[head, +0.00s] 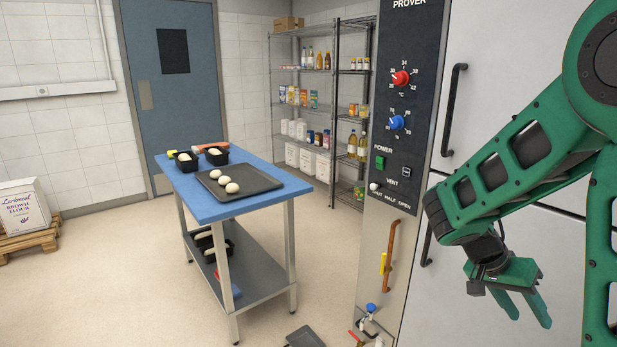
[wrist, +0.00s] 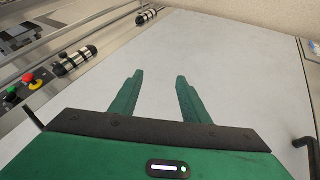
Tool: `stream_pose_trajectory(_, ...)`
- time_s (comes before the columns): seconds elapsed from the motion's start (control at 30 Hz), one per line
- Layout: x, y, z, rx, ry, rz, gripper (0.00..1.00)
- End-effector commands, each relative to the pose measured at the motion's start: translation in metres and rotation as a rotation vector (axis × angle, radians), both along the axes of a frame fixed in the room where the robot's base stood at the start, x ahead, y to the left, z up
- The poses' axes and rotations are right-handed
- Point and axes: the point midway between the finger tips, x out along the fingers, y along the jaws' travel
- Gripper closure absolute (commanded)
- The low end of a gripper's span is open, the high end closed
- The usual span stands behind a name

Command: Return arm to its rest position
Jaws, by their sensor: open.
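My green arm reaches in from the right side of the head view, bent at the elbow. My gripper (head: 526,308) hangs at its end in front of the pale prover doors (head: 509,83), with its fingers pointing down. In the wrist view my gripper (wrist: 158,95) shows two green fingers spread apart, with nothing between them. A plain pale surface lies beyond the fingertips.
The prover's control panel (head: 385,100), with red and blue knobs, stands left of my arm. Black door handles (head: 453,108) stick out near it. A blue-topped table (head: 215,205) bears a dark tray (head: 262,185) with dough pieces. Open floor (head: 120,280) lies to the left.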

Motion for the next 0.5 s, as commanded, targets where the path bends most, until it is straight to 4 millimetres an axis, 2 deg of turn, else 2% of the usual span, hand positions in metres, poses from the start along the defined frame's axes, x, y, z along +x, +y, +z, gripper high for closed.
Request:
stream_pose_trajectory(0.03, -0.014, -0.005, 0.001, 0.066, 0.010, -0.007, 0.58)
stream_pose_trajectory(0.17, -0.046, -0.006, 0.003, 0.223, 0.042, 0.022, 0.58)
stream_pose_trajectory(0.5, -0.124, 0.013, 0.022, 0.555, 0.030, 0.191, 0.58)
